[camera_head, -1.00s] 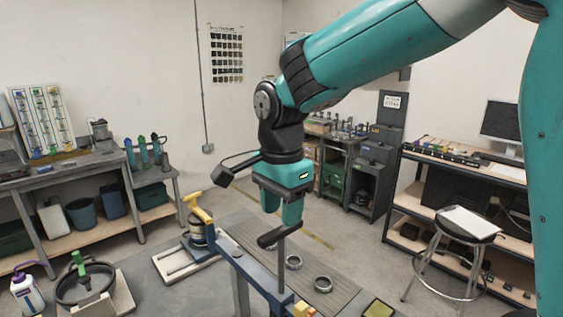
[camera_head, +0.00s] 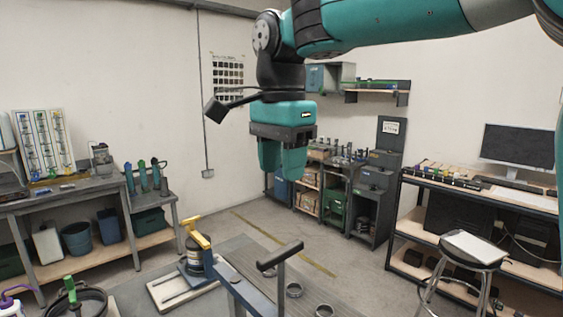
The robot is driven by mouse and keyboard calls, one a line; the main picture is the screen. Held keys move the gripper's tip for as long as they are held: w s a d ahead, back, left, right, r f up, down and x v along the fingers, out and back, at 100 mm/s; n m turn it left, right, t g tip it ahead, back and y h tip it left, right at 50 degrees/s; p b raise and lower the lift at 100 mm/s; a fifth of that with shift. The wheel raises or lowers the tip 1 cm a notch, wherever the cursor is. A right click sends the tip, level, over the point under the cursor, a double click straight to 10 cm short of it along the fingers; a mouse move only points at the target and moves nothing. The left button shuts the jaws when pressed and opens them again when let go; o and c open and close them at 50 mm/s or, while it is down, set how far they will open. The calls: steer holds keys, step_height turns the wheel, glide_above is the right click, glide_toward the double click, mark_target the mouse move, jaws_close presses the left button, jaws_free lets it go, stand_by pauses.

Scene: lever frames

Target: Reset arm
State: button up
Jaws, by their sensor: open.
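My gripper (camera_head: 283,172) hangs from my teal arm in the upper middle of the head view. Its two teal fingers point down with a gap between them, and nothing shows between them. Below it stands a lever frame with a black handle (camera_head: 279,256) on an upright grey bar. The gripper is above this handle and apart from it. The frame's blue beam (camera_head: 252,293) runs beneath. A second frame with a yellow handle (camera_head: 196,232) stands to the left on a pale base.
A green-handled round fixture (camera_head: 72,293) is at lower left. Workbenches and shelves line the walls, and a stool (camera_head: 470,250) stands at right. The space around my gripper looks clear.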

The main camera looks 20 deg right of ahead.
stand_by(0.4)
steer(key=s+a+f+n+y+b, duration=0.2)
steer(key=s+f+n+b, duration=0.2)
steer(key=s+f+n, duration=0.5)
steer(key=s+a+f+n+y+b, duration=0.2)
steer(key=s+f+n+b, duration=0.3)
steer(key=s+f+n, duration=0.4)
step_height(320, 180, down, 6)
steer(key=n, duration=0.3)
steer(key=shift+s+a+r+n, duration=0.2)
steer(key=shift+s+a+n, duration=0.05)
steer(key=shift+a+n, duration=0.05)
steer(key=shift+s, duration=0.1)
steer(key=shift+c, duration=0.2)
